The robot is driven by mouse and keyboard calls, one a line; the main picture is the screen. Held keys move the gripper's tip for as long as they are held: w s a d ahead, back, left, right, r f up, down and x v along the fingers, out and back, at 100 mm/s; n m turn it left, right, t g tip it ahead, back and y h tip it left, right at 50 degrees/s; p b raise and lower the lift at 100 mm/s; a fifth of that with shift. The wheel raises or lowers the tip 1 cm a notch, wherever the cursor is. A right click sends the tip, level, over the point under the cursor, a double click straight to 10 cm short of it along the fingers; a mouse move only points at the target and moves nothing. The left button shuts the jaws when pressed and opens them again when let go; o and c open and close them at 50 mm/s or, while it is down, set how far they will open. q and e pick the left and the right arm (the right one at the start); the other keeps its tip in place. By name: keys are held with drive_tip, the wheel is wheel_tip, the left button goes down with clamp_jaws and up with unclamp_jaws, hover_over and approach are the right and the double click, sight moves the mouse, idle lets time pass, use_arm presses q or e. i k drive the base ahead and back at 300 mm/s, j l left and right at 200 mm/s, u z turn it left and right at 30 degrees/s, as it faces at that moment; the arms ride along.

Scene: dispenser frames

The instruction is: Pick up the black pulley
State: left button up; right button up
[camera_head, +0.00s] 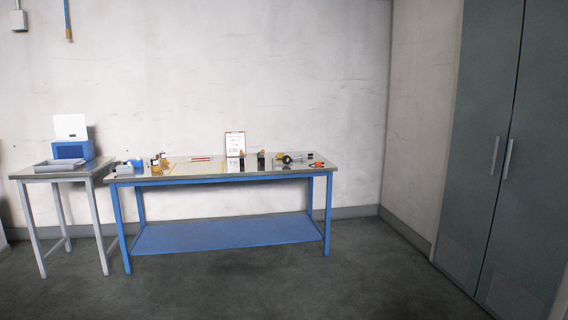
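A small dark round thing (287,159), which looks like the black pulley, is on the right part of the blue-framed workbench (205,172). It is far off and too small to make out for certain. Another small dark item (261,160) stands to its left. Neither of my grippers is in view, and nothing on the bench is being touched.
A clipboard with a white sheet (235,144) stands at the bench's back. A side table (60,174) at left holds a grey tray (58,165) and a blue box (72,150). Dark cabinets (495,150) stand at right. The floor (290,285) ahead is clear.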

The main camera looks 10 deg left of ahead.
sight(284, 158)
drive_tip(key=i+j+u, duration=0.1)
drive_tip(key=i+u, duration=0.35)
drive_tip(key=i, duration=3.8)
drive_tip(key=i+j+z, duration=0.1)
drive_tip(key=i, duration=0.65)
drive_tip(key=i+j+z, duration=0.15)
drive_tip(key=i+z, duration=0.25)
drive_tip(key=i, duration=0.15)
drive_tip(key=i+j+z, duration=0.35)
drive_tip(key=i, duration=0.15)
